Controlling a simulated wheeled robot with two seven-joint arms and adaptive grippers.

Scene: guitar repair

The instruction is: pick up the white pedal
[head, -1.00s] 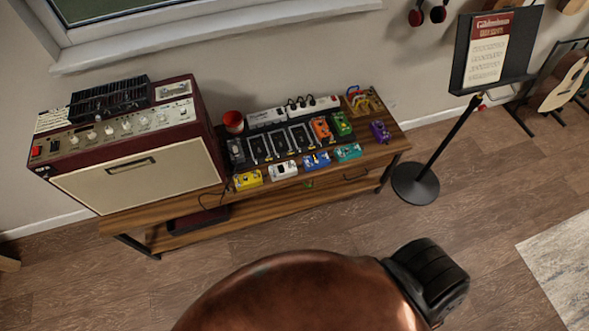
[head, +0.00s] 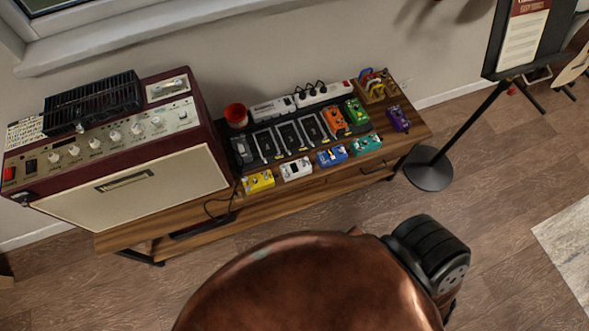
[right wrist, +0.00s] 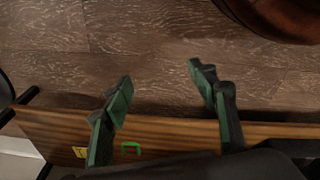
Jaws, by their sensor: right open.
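The white pedal (head: 296,169) sits on the wooden bench (head: 400,150) in the head view, in the front row between a yellow pedal (head: 259,181) and a blue pedal (head: 331,156). My right gripper (right wrist: 162,85) shows in the right wrist view with its two dark green fingers spread and nothing between them. Behind the fingers are the floor and the bench's edge. The white pedal is not recognisable in that view. My left gripper is in neither current view.
A large amplifier (head: 130,180) stands at the bench's left. Black pedals, an orange pedal (head: 334,119), a green pedal (head: 356,111) and power strips lie behind the front row. A teal pedal (head: 366,144) and a purple pedal (head: 399,119) are rightward. A music stand (head: 465,130) stands right.

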